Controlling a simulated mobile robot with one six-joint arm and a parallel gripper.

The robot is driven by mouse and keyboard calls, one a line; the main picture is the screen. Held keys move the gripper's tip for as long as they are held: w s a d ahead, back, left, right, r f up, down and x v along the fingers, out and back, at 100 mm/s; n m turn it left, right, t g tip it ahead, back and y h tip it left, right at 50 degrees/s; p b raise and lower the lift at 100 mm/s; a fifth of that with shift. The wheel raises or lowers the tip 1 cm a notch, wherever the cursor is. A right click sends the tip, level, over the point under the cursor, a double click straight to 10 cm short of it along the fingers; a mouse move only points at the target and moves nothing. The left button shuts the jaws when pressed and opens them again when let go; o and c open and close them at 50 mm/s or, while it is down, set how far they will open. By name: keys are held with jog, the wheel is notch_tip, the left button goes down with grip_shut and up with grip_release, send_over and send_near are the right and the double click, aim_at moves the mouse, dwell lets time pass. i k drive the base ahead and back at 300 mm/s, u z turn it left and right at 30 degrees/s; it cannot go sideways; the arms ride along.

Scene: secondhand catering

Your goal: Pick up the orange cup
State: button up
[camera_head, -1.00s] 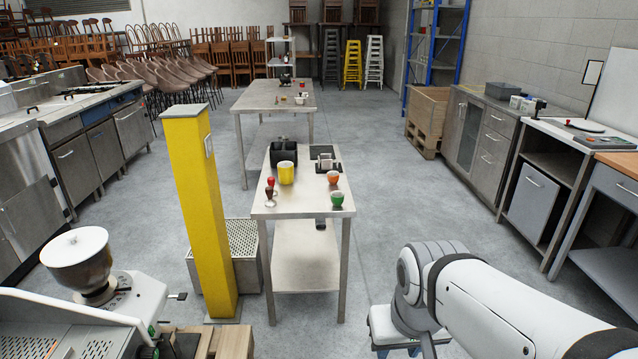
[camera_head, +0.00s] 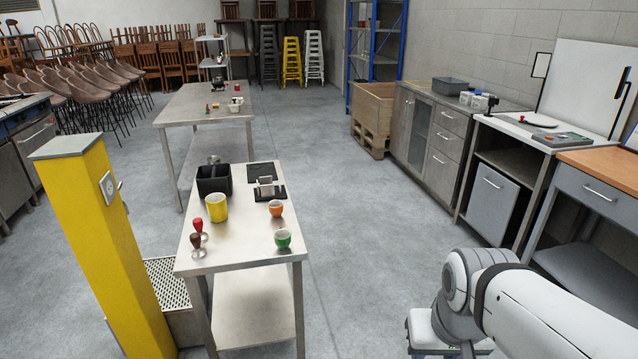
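The orange cup (camera_head: 276,208) stands upright on the near steel table (camera_head: 240,247), close to its right edge. A green cup (camera_head: 282,238) stands in front of it, nearer to me, and a yellow container (camera_head: 216,207) is to its left. My white arm shows at the lower right, on the floor side of the table and well apart from the cup. The fingers of my gripper cannot be made out in this view.
A black bin (camera_head: 213,181), a small device on a dark mat (camera_head: 265,187) and red-topped and brown tampers (camera_head: 197,240) share the table. A yellow post (camera_head: 98,245) stands at its left. Clear floor (camera_head: 370,230) lies between the table and the right-hand cabinets.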

aim_at(276, 208)
jog(key=z, duration=0.05)
jog(key=i, duration=1.55)
jog(key=u, duration=0.75)
jog(key=i, duration=0.45)
jog(key=u, duration=0.35)
jog(key=k, duration=0.8)
jog(key=u, duration=0.2)
jog(key=i, duration=0.8)
jog(key=z, duration=0.05)
